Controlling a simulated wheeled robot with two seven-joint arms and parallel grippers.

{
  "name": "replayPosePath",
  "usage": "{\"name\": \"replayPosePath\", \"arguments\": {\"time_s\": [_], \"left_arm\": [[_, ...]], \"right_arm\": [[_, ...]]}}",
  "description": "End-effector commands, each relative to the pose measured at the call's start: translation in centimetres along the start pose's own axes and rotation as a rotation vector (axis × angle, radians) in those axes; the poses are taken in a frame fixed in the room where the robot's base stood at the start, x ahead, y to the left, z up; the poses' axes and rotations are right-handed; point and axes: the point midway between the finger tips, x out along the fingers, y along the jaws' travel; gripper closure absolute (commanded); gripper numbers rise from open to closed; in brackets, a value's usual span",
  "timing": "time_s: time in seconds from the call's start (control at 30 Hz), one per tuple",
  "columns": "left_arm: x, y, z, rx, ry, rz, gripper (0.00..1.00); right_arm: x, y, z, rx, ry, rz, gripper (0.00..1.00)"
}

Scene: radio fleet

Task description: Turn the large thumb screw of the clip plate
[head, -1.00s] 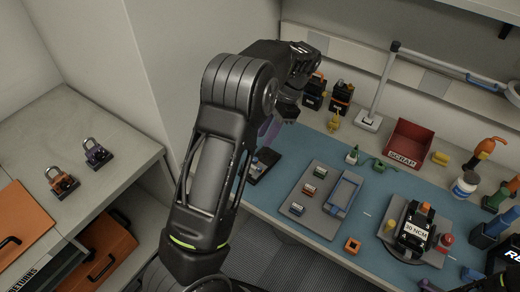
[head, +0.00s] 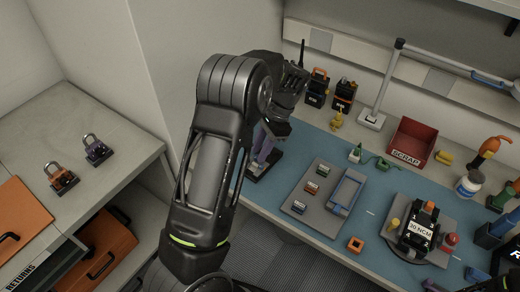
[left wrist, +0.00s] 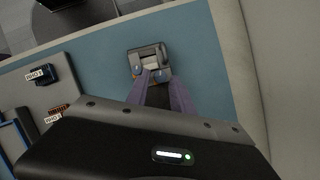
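A small grey device (left wrist: 149,60) with blue and orange spots sits on the blue mat, at the fingertips of my left gripper (left wrist: 156,76) in the left wrist view. I cannot make out the clip plate or its large thumb screw. The two purple fingers stand apart, with a dark strip showing between them. Whether they touch the device is unclear. In the head view my left gripper (head: 264,152) points down over a dark stand (head: 262,168) at the mat's left end, and my arm hides part of it. My right gripper is out of view.
A grey tray (head: 312,222) with small blocks lies right of the stand. Two black-and-orange units (head: 318,88) stand behind. Further right are a red scrap bin (head: 408,143) and the 30 NCM device (head: 419,230). Padlocks (head: 95,150) sit on the left cabinet.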

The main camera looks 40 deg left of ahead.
Motion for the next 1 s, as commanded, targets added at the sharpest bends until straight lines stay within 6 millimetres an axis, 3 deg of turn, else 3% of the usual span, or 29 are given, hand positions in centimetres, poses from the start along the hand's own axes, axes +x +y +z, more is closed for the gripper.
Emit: {"name": "replayPosePath", "arguments": {"time_s": [0.33,0.67,1.0], "left_arm": [[0.52,0.0,-0.01,0.0,0.001,0.0,0.73],[0.5,0.01,-0.02,0.0,0.001,0.0,1.0],[0.5,0.04,-0.03,0.008,0.001,-0.003,1.0]], "right_arm": [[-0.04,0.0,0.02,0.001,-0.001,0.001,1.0],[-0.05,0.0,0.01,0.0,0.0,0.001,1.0],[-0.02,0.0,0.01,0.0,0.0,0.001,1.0]]}}
